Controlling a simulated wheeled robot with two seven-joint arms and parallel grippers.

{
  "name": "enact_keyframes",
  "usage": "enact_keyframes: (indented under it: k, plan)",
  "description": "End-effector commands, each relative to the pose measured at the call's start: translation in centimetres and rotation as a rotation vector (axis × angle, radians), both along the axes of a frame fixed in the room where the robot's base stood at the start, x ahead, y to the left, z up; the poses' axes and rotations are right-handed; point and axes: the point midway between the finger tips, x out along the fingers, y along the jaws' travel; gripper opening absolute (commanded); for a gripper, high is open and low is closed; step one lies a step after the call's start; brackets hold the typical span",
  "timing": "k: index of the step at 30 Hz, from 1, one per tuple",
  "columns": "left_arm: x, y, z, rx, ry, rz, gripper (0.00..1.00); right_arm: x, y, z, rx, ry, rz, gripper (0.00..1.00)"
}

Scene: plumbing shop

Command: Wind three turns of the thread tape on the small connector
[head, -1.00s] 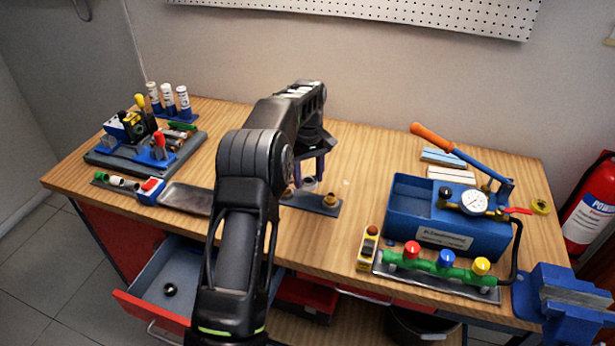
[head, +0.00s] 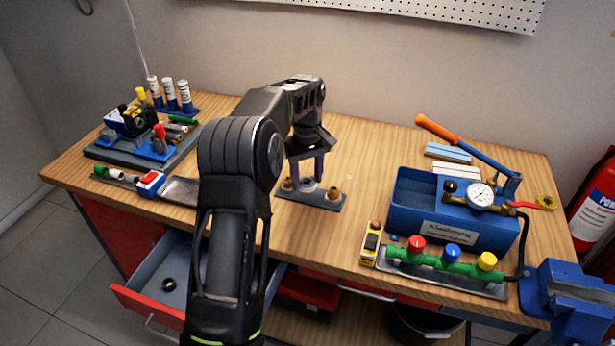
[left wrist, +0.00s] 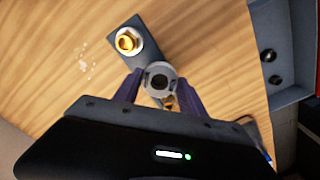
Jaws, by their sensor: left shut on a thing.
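My left gripper (head: 306,180) reaches down over a dark plate (head: 318,203) near the bench's middle. Its fingers are shut on a pale grey ring with a dark hole, which looks like the thread tape roll; the ring (left wrist: 160,80) shows between the fingertips in the left wrist view. A brass connector (head: 333,193) stands upright on the plate to the right of the gripper; it also shows in the left wrist view (left wrist: 128,41). Another brass piece (head: 288,184) shows at the left, partly hidden by the ring in the wrist view. I cannot tell whether the ring touches it. My right gripper is not in view.
A blue test pump (head: 440,215) and a green manifold (head: 445,255) stand on the right, near a blue vise (head: 570,300). A yellow-black item (head: 371,244) stands left of the manifold. A tool rack (head: 140,150) is at the left. An open drawer (head: 165,285) juts out in front.

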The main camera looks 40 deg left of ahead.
Motion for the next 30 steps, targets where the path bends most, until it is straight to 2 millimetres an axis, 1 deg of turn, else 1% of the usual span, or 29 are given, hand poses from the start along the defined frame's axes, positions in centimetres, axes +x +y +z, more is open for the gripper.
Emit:
enact_keyframes:
  k: [5, 9, 12, 23, 26, 30]
  plan:
    - [-0.9, 0.2, -0.1, 0.001, 0.000, 0.001, 0.10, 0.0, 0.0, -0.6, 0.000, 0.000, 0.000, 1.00]
    - [-2.3, 0.5, -0.1, 0.000, -0.001, 0.001, 0.10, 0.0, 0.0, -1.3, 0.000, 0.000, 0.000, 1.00]
    - [-2.9, 0.6, -0.1, -0.001, 0.000, 0.001, 0.10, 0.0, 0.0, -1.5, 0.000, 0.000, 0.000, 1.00]
    - [-3.2, 0.7, 0.0, 0.000, 0.000, 0.000, 0.10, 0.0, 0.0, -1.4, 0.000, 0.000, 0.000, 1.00]
    - [-3.5, 1.0, 0.0, 0.000, 0.000, 0.001, 0.10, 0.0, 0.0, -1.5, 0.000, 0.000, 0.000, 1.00]
    - [-4.4, 1.9, 0.0, 0.000, -0.001, 0.002, 0.10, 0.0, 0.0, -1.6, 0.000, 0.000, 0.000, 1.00]
